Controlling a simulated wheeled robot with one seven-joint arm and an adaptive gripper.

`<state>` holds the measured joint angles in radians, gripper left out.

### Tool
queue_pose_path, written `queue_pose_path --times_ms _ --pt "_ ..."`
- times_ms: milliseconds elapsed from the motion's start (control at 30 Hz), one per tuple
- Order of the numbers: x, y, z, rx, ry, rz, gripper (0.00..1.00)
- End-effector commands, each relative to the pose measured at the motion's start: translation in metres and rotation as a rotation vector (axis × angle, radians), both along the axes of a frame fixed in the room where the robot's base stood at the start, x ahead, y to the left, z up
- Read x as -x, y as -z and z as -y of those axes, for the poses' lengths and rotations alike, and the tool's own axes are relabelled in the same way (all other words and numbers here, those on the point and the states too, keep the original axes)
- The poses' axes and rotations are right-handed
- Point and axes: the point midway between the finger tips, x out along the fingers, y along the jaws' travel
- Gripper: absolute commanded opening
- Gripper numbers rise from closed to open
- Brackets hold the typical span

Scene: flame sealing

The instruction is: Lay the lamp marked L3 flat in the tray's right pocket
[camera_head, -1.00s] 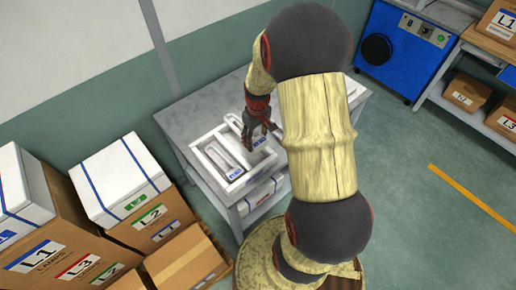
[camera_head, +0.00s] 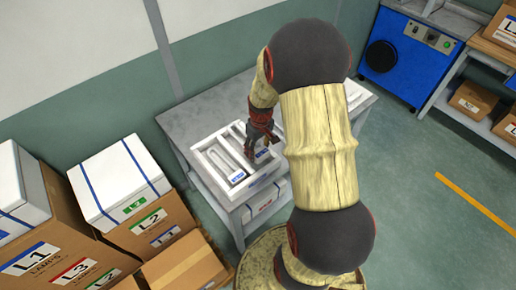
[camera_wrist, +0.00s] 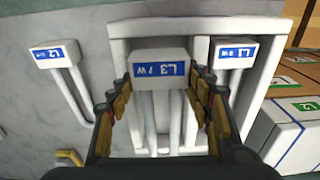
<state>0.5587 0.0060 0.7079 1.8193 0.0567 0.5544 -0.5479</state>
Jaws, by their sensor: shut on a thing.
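The L3 lamp (camera_wrist: 160,70), with a white base, blue label and two pale tubes, is between my gripper's fingers (camera_wrist: 172,100). My gripper also shows over the tray's right side in the head view (camera_head: 262,138). The white tray (camera_head: 258,182) stands on the grey table. The L3 lamp is over or in its right pocket; I cannot tell whether it touches the floor. The L1 lamp (camera_wrist: 234,55) lies in the other pocket, the left one in the head view (camera_head: 236,176). The L2 lamp (camera_wrist: 56,55) lies on the table beside the tray, hidden by my arm in the head view.
The grey table (camera_head: 200,112) has clear surface behind the tray. Stacked cartons (camera_head: 150,220) and a white strapped box (camera_head: 118,178) stand left of the table. A blue machine (camera_head: 405,55) and a shelf with cartons (camera_head: 475,98) are at the right.

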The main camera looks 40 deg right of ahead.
Motion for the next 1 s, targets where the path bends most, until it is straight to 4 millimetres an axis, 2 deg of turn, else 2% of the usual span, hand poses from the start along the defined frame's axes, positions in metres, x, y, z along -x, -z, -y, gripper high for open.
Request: queue_pose_path --times_ms 200,467,500,867,1000 --pt "-0.0002 0.0112 0.0001 0.000 0.000 0.000 0.21" --pt "-0.0004 0.0112 0.0002 0.000 0.000 0.001 0.21" --pt "-0.0004 0.0112 0.0002 0.000 0.000 0.001 0.52" --pt "-0.0002 0.0114 0.0001 0.000 0.000 0.000 0.72" --pt "-0.0002 0.0115 0.0001 0.000 0.000 0.000 0.72"
